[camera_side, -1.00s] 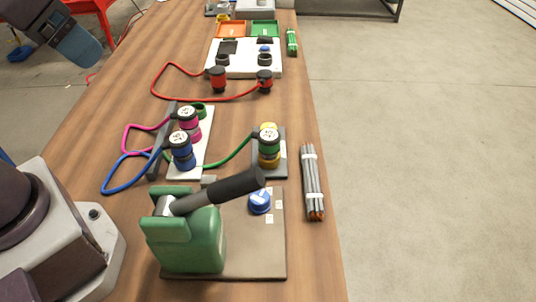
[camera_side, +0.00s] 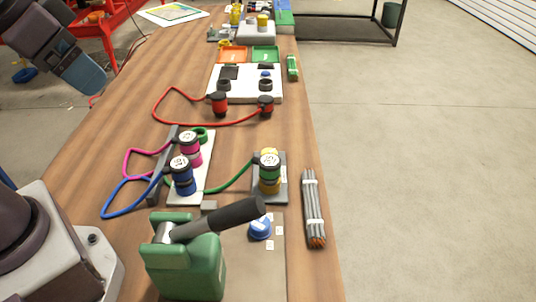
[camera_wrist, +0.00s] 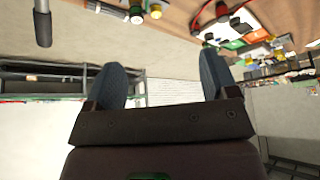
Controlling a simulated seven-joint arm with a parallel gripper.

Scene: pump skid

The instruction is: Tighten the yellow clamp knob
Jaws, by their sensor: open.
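I cannot tell for sure which part is the yellow clamp knob. At the far end in the side view, a yellow knob-like piece (camera_side: 262,21) tops a pale box. A smaller yellow piece (camera_side: 224,45) sits on a grey fixture left of it. My gripper (camera_side: 88,78) is at the upper left in the side view, left of the table and far from both pieces. In the wrist view my gripper (camera_wrist: 164,78) has its two blue-grey fingers wide apart, with nothing between them.
A green pump (camera_side: 190,265) with a black handle stands nearest. Hoses with blue, pink, green and red couplings cross the middle of the table. A bundle of grey rods (camera_side: 313,208) lies along the right edge. Bare wood (camera_side: 110,135) is free along the left.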

